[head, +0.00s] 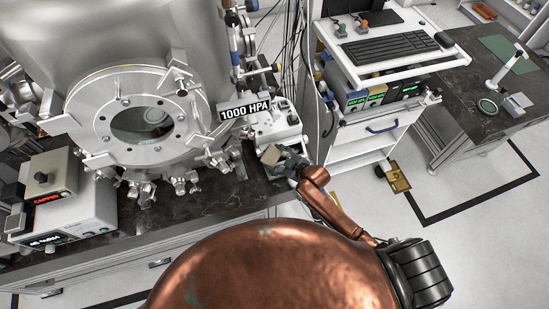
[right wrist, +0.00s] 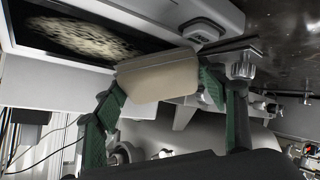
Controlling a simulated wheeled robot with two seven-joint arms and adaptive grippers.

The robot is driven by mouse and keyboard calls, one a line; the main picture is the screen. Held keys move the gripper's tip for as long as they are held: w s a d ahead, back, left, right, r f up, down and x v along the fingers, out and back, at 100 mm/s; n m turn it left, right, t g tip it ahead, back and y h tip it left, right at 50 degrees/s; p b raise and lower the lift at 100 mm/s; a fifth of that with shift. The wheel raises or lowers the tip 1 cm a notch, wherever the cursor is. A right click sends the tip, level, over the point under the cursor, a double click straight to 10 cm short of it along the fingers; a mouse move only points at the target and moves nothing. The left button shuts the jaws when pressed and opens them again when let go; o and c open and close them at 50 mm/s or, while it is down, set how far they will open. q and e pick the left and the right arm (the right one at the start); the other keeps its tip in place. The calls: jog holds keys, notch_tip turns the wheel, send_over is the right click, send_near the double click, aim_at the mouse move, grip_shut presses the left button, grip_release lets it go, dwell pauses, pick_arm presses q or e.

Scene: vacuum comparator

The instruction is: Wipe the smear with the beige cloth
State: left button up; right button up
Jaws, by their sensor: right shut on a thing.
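The beige cloth (right wrist: 158,77) is a folded pad in the right wrist view. My right gripper (right wrist: 160,92) is shut on it, with a green finger at each side. A pale, streaky smear (right wrist: 80,38) covers much of a dark panel with a white frame, up and left of the cloth. The cloth's far edge lies close to the panel's lower right edge; I cannot tell whether they touch. In the head view my right gripper (head: 284,162) is small, at the bench's right end below the pressure sign. The smear cannot be made out there. My left gripper is not in view.
A large steel chamber with a round flanged port (head: 140,118) stands left of my right gripper. The 1000 HPA sign (head: 245,110) is just above it. A white cart (head: 365,140) with a keyboard stands to the right. Open floor lies beyond the cart.

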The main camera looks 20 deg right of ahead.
jog(key=shift+w+f, duration=0.1)
jog(key=shift+f, duration=0.1)
jog(key=shift+d, duration=0.1)
jog(key=shift+d+r, duration=0.1)
jog(key=shift+d, duration=1.45)
jog(key=shift+w+d, duration=0.15)
jog(key=shift+d, duration=2.7)
jog(key=shift+d+b, duration=0.3)
jog(key=shift+d, duration=1.55)
jog(key=shift+w, duration=0.1)
